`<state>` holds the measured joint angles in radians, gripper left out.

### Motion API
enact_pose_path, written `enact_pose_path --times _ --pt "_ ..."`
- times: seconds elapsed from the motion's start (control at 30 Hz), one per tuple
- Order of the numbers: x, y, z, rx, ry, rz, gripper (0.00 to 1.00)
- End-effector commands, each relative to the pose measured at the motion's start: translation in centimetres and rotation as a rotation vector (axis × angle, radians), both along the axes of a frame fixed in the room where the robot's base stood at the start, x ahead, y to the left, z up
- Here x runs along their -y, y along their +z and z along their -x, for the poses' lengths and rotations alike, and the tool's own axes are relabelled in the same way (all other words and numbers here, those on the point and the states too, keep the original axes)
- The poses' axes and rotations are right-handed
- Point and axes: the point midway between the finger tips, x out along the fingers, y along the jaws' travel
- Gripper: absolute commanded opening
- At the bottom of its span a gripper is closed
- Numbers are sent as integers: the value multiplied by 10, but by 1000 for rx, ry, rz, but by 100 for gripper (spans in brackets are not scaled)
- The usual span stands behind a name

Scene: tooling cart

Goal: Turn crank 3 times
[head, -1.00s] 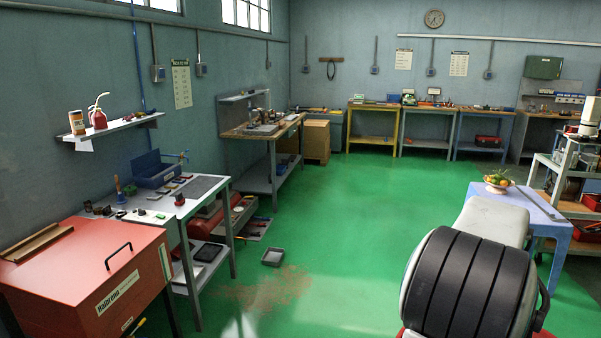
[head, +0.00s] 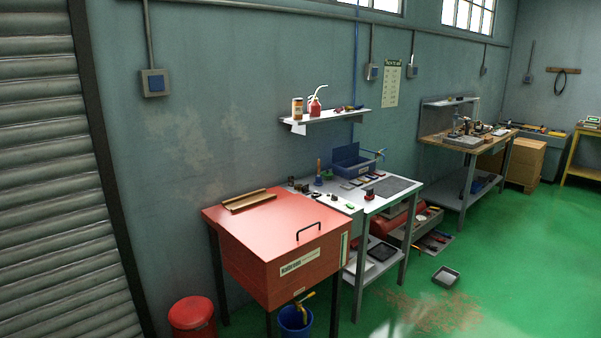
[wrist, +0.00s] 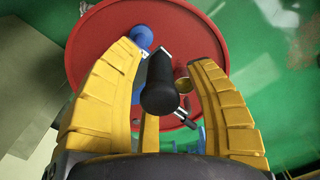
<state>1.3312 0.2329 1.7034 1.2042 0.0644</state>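In the head view, a blue box (head: 351,161) stands on the grey workbench against the wall. A thin metal rod with a bend (head: 376,154), possibly the crank, sticks out at the box's right end; it is too small to make out well. My gripper (wrist: 165,55) shows only in the wrist view. Its yellow fingers are spread apart. A black cylinder (wrist: 159,84) with metal rod parts shows between them, apart from the side fingers; I cannot tell its depth. Below is a round red surface (wrist: 100,32) with a blue piece (wrist: 141,36) on it.
A red cabinet (head: 282,243) with a black handle stands left of the grey workbench (head: 408,187). A red bin (head: 192,314) and a blue bucket (head: 293,319) are by it. A grey tray (head: 445,276) lies on the green floor. The floor to the right is clear.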

Motion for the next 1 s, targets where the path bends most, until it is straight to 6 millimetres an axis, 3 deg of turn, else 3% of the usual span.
enact_pose_path --times 0.1,0.37,1.0 --pt "0 0 0 0 0 0 60" --pt "0 1 0 0 0 -1 60" --pt "0 52 0 0 0 1 60"
